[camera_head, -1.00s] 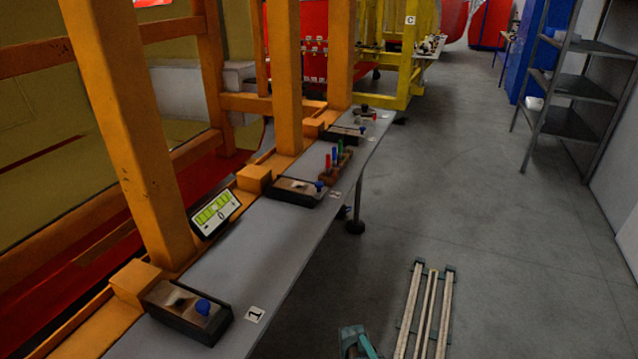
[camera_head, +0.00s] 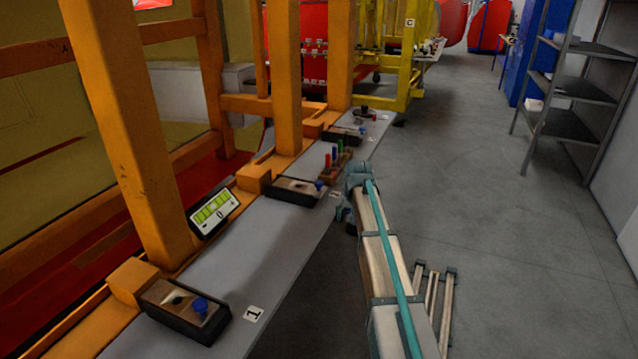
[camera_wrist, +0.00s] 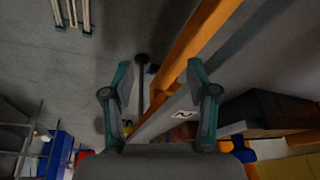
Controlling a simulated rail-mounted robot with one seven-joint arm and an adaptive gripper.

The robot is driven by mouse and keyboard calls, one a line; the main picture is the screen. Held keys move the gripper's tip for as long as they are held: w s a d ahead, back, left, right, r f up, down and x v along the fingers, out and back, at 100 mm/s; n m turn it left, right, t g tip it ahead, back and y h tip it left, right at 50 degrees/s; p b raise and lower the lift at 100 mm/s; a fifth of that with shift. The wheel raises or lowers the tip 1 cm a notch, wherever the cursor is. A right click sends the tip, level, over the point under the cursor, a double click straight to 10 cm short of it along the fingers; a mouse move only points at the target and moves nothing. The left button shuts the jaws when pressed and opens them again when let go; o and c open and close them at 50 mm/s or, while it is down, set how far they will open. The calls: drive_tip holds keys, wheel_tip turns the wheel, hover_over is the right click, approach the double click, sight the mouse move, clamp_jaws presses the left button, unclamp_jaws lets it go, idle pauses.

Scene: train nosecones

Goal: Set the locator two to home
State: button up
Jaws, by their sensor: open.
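Locator two (camera_head: 295,190) is a dark box with a metallic top and a blue knob (camera_head: 319,185), on the grey bench beside the number 2 label (camera_head: 335,194). My gripper (camera_wrist: 158,68) is open, with nothing between its teal fingers. A dark box (camera_wrist: 265,105), probably locator two, lies farther right. In the head view my arm reaches up to the bench edge beside locator two; whether the gripper touches anything there is unclear.
A holder (camera_head: 336,165) with red, blue and green pegs stands beyond locator two. Orange posts (camera_head: 135,130) line the left.

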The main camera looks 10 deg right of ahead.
sight(319, 182)
drive_tip(key=w+a+r+n+y+b, duration=0.1)
drive_tip(key=w+a+r+n, duration=0.2)
drive_tip(key=r, duration=0.6)
drive_tip(key=w+a+r+n+b, duration=0.1)
drive_tip(key=w+a+r+b, duration=0.3)
drive_tip(key=r, duration=0.6)
drive_tip(key=shift+t, duration=0.3)
drive_tip(key=p+x, duration=0.1)
drive_tip(key=x, duration=0.2)
drive_tip(key=p+x, duration=0.2)
drive_tip(key=x, duration=0.2)
drive_tip(key=s+a+p+x, duration=0.1)
drive_tip(key=x, duration=0.2)
drive_tip(key=shift+w+f, duration=0.1)
drive_tip(key=shift+f, duration=0.5)
drive_tip(key=shift+c, duration=0.3)
clamp_jaws()
